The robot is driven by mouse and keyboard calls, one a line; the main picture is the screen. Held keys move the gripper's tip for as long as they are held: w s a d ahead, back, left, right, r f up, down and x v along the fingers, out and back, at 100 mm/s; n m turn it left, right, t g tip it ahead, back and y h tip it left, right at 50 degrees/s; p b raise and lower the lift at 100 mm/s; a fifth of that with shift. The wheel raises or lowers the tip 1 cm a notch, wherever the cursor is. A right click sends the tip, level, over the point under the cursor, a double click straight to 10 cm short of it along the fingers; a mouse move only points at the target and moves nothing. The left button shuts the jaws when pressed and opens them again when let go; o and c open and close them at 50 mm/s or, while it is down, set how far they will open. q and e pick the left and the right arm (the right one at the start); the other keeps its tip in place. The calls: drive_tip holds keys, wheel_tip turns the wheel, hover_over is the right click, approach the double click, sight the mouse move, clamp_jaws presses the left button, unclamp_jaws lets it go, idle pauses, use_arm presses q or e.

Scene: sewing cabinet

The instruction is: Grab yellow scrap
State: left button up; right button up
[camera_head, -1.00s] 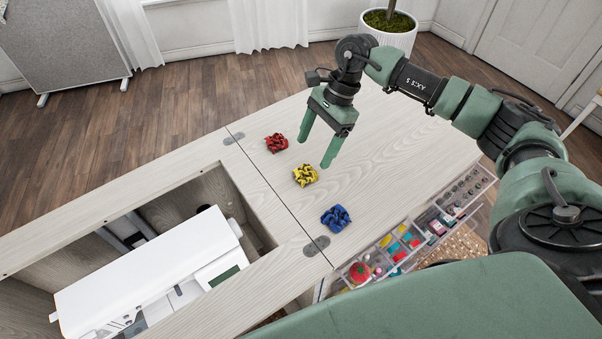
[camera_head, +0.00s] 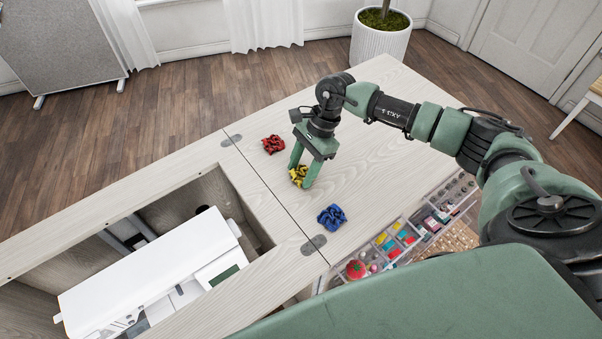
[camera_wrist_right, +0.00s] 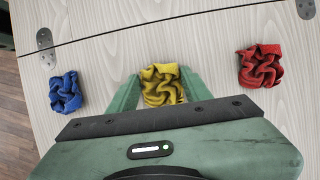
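The yellow scrap (camera_head: 298,175) is a crumpled cloth on the pale wooden cabinet top. My right gripper (camera_head: 300,181) is down over it, with one green finger on each side. In the right wrist view the yellow scrap (camera_wrist_right: 162,84) lies between the two fingers (camera_wrist_right: 160,92). The fingers are spread about as wide as the scrap, and I cannot tell whether they touch it. The scrap's near part is hidden behind the gripper body in that view. My left gripper is not in view.
A red scrap (camera_head: 273,144) lies beyond the yellow one and a blue scrap (camera_head: 331,217) lies nearer. An open well with a white sewing machine (camera_head: 150,270) is at the left. A clear drawer of sewing supplies (camera_head: 400,240) sticks out at the near right edge.

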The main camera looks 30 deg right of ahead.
drive_tip(key=c, duration=0.4)
drive_tip(key=shift+r, duration=0.1)
